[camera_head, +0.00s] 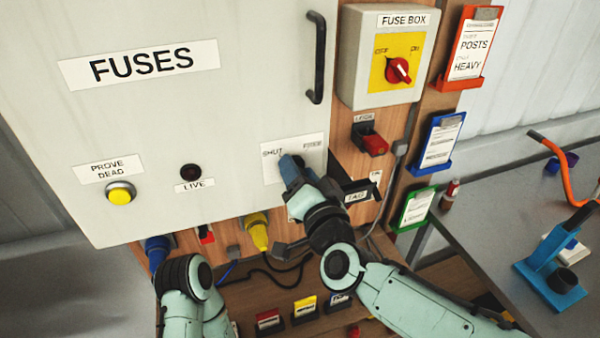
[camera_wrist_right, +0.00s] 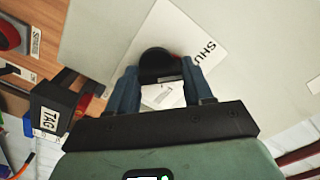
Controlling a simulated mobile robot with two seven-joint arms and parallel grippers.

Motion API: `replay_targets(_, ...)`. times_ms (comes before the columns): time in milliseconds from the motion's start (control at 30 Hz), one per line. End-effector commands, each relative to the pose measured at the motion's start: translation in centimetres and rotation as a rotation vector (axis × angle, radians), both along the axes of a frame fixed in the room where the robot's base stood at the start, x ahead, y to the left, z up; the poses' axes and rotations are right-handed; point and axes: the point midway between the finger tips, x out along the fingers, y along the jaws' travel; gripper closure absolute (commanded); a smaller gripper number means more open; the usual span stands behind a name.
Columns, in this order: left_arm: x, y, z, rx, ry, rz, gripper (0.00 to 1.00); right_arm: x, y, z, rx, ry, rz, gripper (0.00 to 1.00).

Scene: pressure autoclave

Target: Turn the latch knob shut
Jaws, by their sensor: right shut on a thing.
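The latch knob (camera_wrist_right: 157,62) is a dark round knob on a white label plate with the word SHUT, seen in the right wrist view. In the head view its plate (camera_head: 311,143) is at the lower right of the grey FUSES door (camera_head: 230,110), and the knob is mostly hidden behind my gripper. My right gripper (camera_head: 290,165) has its blue fingers closed on either side of the knob; they also show in the right wrist view (camera_wrist_right: 160,80). Which way the knob points is hard to tell.
A black door handle (camera_head: 317,58) is above right. The fuse box (camera_head: 384,55) has a red switch. A red padlock (camera_head: 374,143) and a black TAG holder (camera_head: 357,192) are close right of my gripper.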

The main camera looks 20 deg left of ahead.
Motion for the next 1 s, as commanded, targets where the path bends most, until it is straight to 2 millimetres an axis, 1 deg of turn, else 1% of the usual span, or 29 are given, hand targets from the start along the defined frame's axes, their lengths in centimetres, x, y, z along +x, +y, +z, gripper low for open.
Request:
replay_targets(33, 0.0, 0.0, 0.0, 0.000, 0.000, 0.000, 0.57, -0.1, 0.0, 0.5, 0.004, -0.011, 0.000, 0.79)
replay_targets(67, 0.0, 0.0, 0.0, 0.000, 0.000, 0.000, 0.57, -0.1, 0.0, 0.5, 0.004, -0.011, 0.000, 0.39)
replay_targets(100, 0.0, 0.0, 0.0, 0.000, 0.000, 0.000, 0.57, -0.1, 0.0, 0.5, 0.003, -0.010, 0.000, 0.26)
replay_targets(400, 0.0, 0.0, 0.0, 0.000, 0.000, 0.000, 0.57, -0.1, 0.0, 0.1, 0.002, -0.003, 0.001, 0.26)
replay_targets(533, -0.4, 0.0, -0.4, 0.000, 0.004, 0.000, 0.57, -0.9, -0.6, 0.1, 0.004, -0.002, 0.000, 0.26)
replay_targets(667, -1.2, 0.0, -1.3, 0.000, 0.013, 0.000, 0.57, -2.8, -1.9, 0.0, 0.004, -0.004, -0.001, 0.26)
replay_targets(767, -1.7, 0.0, -1.9, 0.000, 0.019, 0.000, 0.57, -4.8, -3.2, 0.0, 0.005, -0.004, -0.001, 0.26)
replay_targets(900, -2.1, 0.0, -2.4, 0.000, 0.023, 0.000, 0.57, -7.4, -4.9, 0.1, 0.004, -0.005, -0.001, 0.26)
replay_targets(1000, -2.2, 0.0, -2.5, 0.000, 0.025, 0.000, 0.57, -8.9, -6.0, 0.1, 0.004, -0.005, -0.001, 0.26)
